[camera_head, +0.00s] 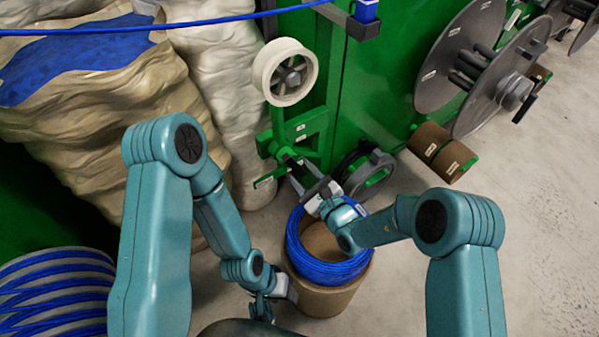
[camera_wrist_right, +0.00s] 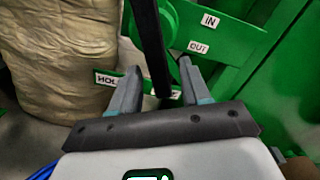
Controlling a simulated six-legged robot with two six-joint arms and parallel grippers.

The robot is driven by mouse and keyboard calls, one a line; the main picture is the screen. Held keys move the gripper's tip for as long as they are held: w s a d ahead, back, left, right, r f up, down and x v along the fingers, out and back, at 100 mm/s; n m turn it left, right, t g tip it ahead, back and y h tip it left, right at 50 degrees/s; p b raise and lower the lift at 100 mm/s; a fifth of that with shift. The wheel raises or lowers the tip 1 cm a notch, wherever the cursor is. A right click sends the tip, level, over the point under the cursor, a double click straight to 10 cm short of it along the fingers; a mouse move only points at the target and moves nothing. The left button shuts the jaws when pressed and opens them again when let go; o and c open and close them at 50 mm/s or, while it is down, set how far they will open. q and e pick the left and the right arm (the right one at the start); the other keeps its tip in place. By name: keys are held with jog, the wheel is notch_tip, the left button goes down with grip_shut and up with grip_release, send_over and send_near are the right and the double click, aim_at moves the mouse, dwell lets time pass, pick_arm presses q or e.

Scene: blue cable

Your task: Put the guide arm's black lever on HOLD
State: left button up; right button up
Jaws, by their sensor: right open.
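The black lever (camera_wrist_right: 152,45) runs down from the top of the right wrist view. Its lower end is between my right gripper's fingers, beside a partly hidden label (camera_wrist_right: 174,94) and to the right of the HOLD label (camera_wrist_right: 107,78). My right gripper (camera_wrist_right: 157,80) is open around the lever; I cannot tell whether either finger touches it. In the head view, the right gripper (camera_head: 289,172) is at the green guide arm (camera_head: 302,128), below its white pulley (camera_head: 285,72); the lever is hard to make out there. My left gripper (camera_head: 276,297) is low, left of the cable barrel, jaws unclear.
A barrel (camera_head: 325,301) with coiled blue cable (camera_head: 318,268) stands below my right forearm. Wrapped sacks (camera_head: 105,95) stand at left, a green cabinet (camera_head: 385,85) behind, and large grey reels (camera_head: 470,70) at right.

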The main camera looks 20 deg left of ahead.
jog(key=shift+x, duration=0.8)
grip_shut()
jog(key=shift+d, duration=0.1)
